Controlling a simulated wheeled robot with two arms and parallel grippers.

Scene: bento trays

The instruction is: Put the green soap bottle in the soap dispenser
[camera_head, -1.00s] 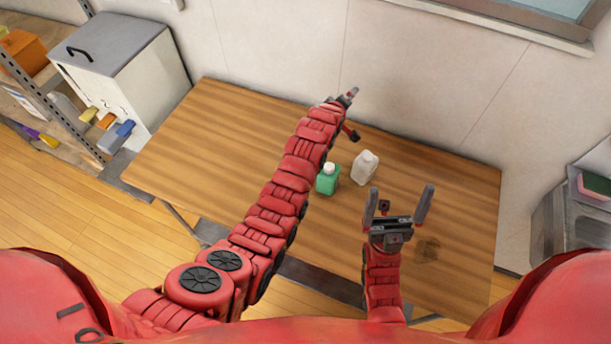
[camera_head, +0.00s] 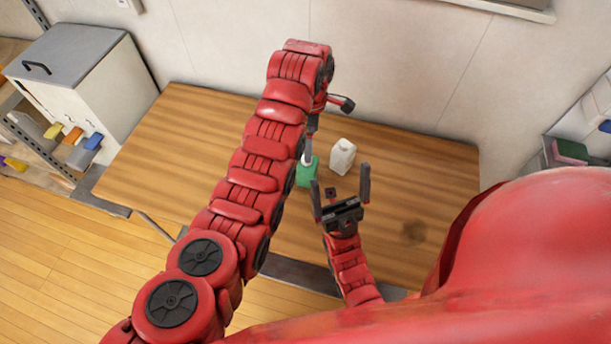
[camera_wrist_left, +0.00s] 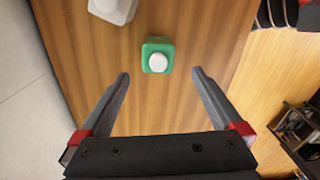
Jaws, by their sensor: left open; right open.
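The green soap bottle (camera_head: 307,172) with a white cap stands on the wooden table, partly hidden by my left arm and finger in the head view. In the left wrist view the bottle (camera_wrist_left: 151,47) is seen from above, just beyond and between the fingertips. My left gripper (camera_wrist_left: 160,73) is open and empty, pointing down above the bottle. My right gripper (camera_head: 340,182) is open and empty over the table, right of and nearer than the bottle. I cannot tell which thing is the soap dispenser.
A white bottle (camera_head: 342,156) stands on the table (camera_head: 180,150) just right of the green one. A white box with a grey lid (camera_head: 76,55) and coloured tabs stands left of the table. The table's left part is clear. The wall is behind.

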